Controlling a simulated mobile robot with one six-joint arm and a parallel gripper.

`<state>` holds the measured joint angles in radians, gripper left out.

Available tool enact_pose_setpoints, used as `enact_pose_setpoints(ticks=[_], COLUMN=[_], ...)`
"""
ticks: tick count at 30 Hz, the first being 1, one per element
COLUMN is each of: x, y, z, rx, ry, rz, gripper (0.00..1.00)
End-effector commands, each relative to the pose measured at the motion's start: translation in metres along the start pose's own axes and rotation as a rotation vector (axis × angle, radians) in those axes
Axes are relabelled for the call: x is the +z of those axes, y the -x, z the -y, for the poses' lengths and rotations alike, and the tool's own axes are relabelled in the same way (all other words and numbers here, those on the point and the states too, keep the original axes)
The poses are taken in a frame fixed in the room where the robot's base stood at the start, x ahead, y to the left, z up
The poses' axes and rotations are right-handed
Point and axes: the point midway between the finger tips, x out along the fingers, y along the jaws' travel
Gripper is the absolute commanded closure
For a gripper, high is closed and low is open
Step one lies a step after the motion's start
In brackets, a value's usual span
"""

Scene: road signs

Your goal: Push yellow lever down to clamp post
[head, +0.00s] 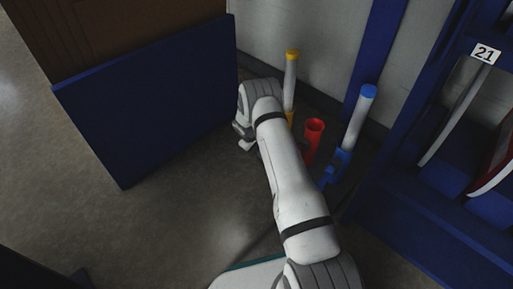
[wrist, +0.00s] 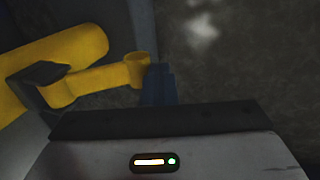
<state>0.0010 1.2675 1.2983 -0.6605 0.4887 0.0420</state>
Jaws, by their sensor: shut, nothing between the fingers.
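A white post with a yellow cap (head: 291,72) stands upright against the back wall in the head view. Its yellow base (head: 290,118) is mostly hidden behind my arm. In the wrist view a thick yellow tube (wrist: 70,50) lies at the upper left, with a dark bracket (wrist: 38,78) at its side. The yellow lever (wrist: 100,80) reaches right from this bracket to a rounded end. My gripper (wrist: 160,80) is shut and empty, its blue fingertips right beside the lever's end. I cannot tell whether they touch. The gripper (head: 244,140) is partly hidden in the head view.
A red open holder (head: 314,130) and a blue-capped white post (head: 361,105) in a blue holder (head: 342,162) stand right of my arm. A blue panel (head: 150,100) is at the left. A blue rack (head: 400,200) with signs stands at the right.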

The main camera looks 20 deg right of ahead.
Motion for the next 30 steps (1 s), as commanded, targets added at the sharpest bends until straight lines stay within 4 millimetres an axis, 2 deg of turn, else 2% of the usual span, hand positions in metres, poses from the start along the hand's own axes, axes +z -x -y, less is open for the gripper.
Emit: enact_pose_setpoints(ticks=[17,23,30], x=[0.0,-0.002,-0.004], y=[0.003,0.029,0.08], z=[0.0,0.011,0.039], rx=[0.0,0.0,0.0], ry=[-0.001,-0.001,0.002], rz=[0.0,0.001,0.001], gripper=[1.0,1.0,1.0])
